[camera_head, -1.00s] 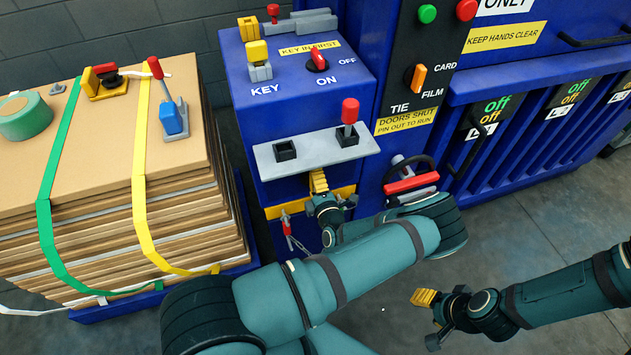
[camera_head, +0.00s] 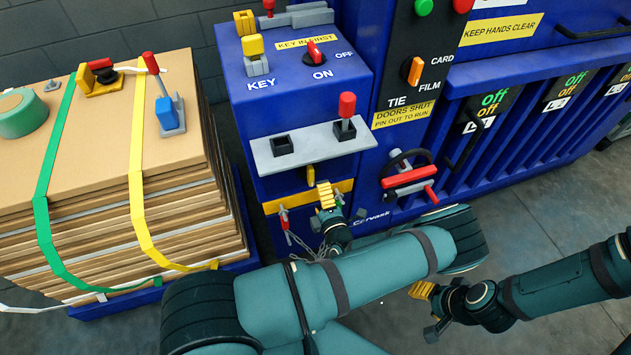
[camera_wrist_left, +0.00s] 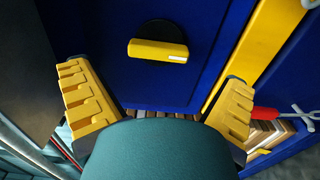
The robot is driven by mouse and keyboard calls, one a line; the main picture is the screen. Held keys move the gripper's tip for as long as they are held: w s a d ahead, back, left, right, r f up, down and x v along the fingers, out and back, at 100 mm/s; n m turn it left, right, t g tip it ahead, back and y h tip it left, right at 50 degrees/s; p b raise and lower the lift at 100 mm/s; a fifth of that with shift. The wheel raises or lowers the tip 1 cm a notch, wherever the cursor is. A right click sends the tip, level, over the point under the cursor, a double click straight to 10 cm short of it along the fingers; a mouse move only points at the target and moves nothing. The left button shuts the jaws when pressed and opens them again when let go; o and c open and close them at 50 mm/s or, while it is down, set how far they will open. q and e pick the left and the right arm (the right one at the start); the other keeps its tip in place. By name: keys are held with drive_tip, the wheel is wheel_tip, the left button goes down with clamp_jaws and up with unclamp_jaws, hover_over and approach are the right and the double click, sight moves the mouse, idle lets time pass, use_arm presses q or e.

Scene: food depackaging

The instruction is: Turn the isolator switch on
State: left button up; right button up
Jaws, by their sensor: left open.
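A yellow handle on a black disc (camera_wrist_left: 158,50) sits on the blue cabinet's front in the left wrist view. It also shows upright below the grey shelf in the head view (camera_head: 311,176). A red rotary knob (camera_head: 314,52), marked ON and OFF, is on the cabinet top. No readable label says which is the isolator. My left gripper (camera_head: 327,195) is open and empty in front of the cabinet, just below the yellow handle and apart from it. Its spread fingers (camera_wrist_left: 156,80) show in the wrist view. My right gripper (camera_head: 424,291) is low at the right; its jaw opening is unclear.
The grey shelf (camera_head: 263,155) with a red-topped lever (camera_head: 346,112) juts out above the yellow handle. A red-handled wheel (camera_head: 410,178) is to the right. A strapped cardboard stack (camera_head: 110,145) stands left. Floor at right is open.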

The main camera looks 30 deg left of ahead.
use_arm(q)
drive_tip(key=v, duration=0.5)
idle(0.4)
